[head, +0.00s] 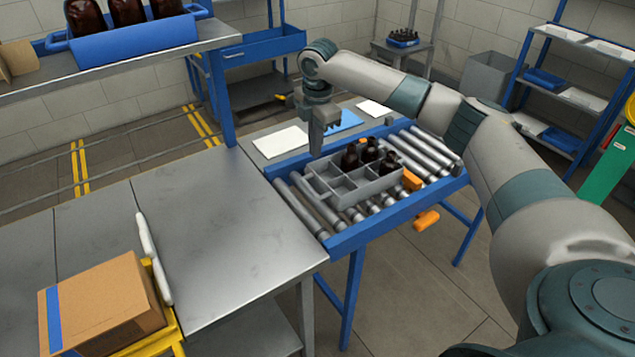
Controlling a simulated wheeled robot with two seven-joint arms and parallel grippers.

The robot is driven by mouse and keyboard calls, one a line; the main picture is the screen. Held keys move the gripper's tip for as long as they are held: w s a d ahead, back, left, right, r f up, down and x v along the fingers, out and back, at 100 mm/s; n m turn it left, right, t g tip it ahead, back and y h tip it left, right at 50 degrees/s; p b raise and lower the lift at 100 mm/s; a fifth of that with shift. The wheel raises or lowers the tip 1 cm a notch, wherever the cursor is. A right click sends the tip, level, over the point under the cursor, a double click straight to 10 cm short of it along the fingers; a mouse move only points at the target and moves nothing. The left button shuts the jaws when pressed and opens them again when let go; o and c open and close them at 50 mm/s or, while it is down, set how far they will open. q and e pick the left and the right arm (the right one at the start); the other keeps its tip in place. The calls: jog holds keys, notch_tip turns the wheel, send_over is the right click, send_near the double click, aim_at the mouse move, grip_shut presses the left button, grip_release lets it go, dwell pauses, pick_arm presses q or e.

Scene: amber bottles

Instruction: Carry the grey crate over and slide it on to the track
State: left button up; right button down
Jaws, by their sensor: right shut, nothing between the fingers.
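The grey crate (352,194) sits on the metal rollers of the blue-framed roller track (343,239). It has several compartments; dark amber bottles (370,155) stand in those at its back and right, and the near-left ones look empty. My right arm reaches in from the right. My right gripper (316,152) points down at the crate's far left corner, shut with nothing between its fingers. I cannot tell whether it touches the crate wall. My left gripper is not in view.
A bare steel table (215,235) adjoins the track on the left. A cardboard box (100,305) stands at the lower left on a yellow frame. A shelf with a blue bin (135,42) is at upper left.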

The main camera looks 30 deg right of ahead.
aim_at(317, 182)
jog(key=shift+s+a+f+g, duration=0.1)
jog(key=shift+s+a+g, duration=0.2)
jog(key=shift+s, duration=0.35)
jog(key=shift+s+a+g, duration=0.15)
jog(key=shift+s+g, duration=0.15)
jog(key=shift+s, duration=0.3)
jog(key=shift+f, duration=0.1)
